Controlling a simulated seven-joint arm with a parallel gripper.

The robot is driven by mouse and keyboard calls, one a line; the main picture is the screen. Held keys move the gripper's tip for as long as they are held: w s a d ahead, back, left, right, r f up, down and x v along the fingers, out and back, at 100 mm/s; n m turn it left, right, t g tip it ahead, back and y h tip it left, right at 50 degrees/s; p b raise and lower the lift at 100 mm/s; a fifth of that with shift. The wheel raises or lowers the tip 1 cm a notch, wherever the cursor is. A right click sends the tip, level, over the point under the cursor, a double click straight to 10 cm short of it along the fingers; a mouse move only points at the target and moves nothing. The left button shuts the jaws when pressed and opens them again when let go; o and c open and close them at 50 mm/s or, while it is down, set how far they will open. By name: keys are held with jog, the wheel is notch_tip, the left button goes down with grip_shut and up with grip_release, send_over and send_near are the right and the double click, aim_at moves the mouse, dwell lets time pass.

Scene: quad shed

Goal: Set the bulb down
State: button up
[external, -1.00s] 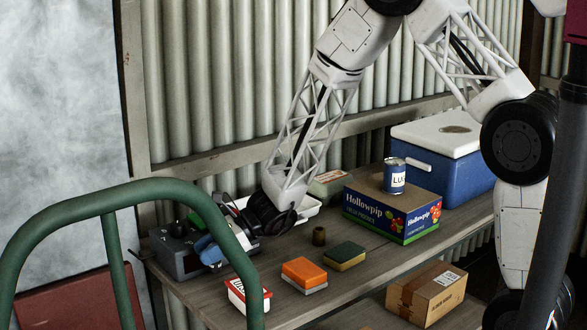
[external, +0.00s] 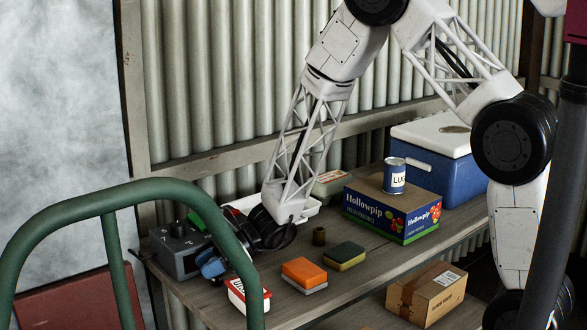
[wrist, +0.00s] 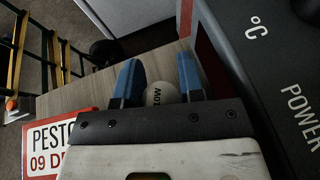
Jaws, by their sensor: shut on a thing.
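The bulb (wrist: 160,94) shows in the wrist view as a pale round shape with dark lettering, between the two blue fingers of my gripper (wrist: 160,88). My gripper is shut on it. In the external view my gripper (external: 212,266) is low over the left end of the wooden workbench (external: 325,300), close beside the grey device. The bulb cannot be made out in that view. Whether the bulb touches the bench cannot be told.
The grey device (external: 172,252) with °C and POWER lettering is close on the right in the wrist view (wrist: 275,75). A red-and-white PESTO tub (wrist: 62,143) is on the left. A green rail (external: 110,203) crosses the foreground.

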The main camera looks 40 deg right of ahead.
jog(key=shift+f, duration=0.2)
jog(key=o, duration=0.9)
jog(key=shift+r, duration=0.15)
jog(key=shift+d+r, duration=0.1)
jog(key=shift+d, duration=0.05)
jog(key=shift+v, duration=5.85)
